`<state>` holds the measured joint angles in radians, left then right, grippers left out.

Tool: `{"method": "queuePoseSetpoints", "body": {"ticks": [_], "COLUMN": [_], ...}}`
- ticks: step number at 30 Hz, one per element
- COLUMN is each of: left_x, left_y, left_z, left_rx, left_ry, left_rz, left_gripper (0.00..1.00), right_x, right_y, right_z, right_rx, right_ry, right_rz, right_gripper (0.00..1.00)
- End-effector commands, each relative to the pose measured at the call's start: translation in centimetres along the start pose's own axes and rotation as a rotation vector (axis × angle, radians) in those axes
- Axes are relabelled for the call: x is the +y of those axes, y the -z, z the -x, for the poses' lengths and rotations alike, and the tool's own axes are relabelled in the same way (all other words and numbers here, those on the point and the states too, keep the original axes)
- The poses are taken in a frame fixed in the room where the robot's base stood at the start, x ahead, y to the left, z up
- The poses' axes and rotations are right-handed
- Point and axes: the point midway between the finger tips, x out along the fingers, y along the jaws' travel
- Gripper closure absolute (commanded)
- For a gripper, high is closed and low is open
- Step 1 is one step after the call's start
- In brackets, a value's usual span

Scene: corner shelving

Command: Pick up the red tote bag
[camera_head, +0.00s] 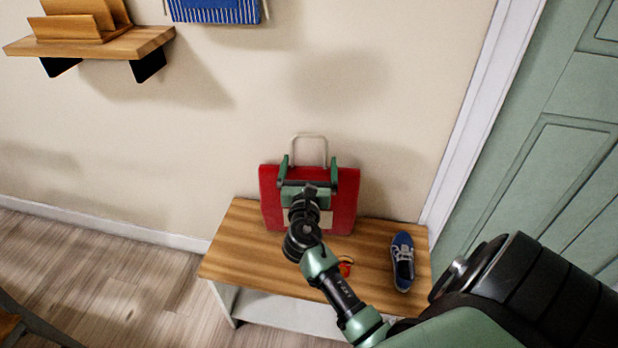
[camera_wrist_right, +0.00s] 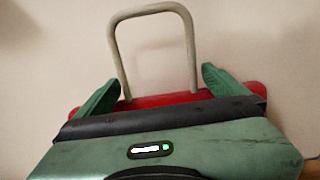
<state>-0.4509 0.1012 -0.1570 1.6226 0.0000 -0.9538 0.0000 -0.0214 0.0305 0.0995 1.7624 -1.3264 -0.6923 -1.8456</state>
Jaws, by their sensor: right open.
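The red tote bag (camera_head: 345,212) stands upright on the wooden bench, close to the wall. Its pale looped handle (camera_head: 310,137) sticks up above it. My right gripper (camera_head: 318,160) is in front of the bag's upper part, with its fingers open to either side of the handle's base. In the right wrist view the handle (camera_wrist_right: 157,10) rises between the two green fingers (camera_wrist_right: 160,85), apart from both. The bag's red top edge (camera_wrist_right: 150,100) shows behind the fingers. My gripper and arm hide the middle of the bag. My left gripper is not in view.
The bench (camera_head: 240,250) also holds a blue shoe (camera_head: 403,262) at the right and a small orange-red item (camera_head: 345,267) near my arm. A wall shelf (camera_head: 90,45) and a blue striped cloth (camera_head: 214,10) are above. A green door (camera_head: 560,150) is at the right.

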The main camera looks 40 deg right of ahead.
Motion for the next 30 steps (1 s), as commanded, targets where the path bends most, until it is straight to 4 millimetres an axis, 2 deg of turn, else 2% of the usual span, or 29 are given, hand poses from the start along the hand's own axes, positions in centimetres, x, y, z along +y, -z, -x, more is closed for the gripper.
{"method": "queuePoseSetpoints", "body": {"ticks": [3, 7, 16, 25, 26, 30], "left_x": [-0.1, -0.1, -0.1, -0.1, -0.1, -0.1], "left_y": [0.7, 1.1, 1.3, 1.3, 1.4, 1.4], "left_z": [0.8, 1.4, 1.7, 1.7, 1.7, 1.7], "left_rx": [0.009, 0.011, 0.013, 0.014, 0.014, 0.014], "left_ry": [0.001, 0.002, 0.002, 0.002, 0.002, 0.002], "left_rz": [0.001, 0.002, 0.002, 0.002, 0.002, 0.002], "left_gripper": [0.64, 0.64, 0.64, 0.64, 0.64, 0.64], "right_x": [0.2, 0.2, 0.1, 0.1, 0.2, 0.2], "right_y": [0.1, 0.0, 0.1, 0.1, -0.1, 0.0], "right_z": [-2.0, -3.6, -4.1, -4.0, -4.1, -4.0], "right_rx": [-0.001, -0.001, 0.001, 0.001, -0.001, 0.0], "right_ry": [0.001, 0.0, 0.0, 0.0, 0.0, 0.0], "right_rz": [-0.001, -0.001, -0.002, -0.002, -0.003, -0.003], "right_gripper": [0.0, 0.0, 0.0, 0.83, 0.87, 0.87]}}
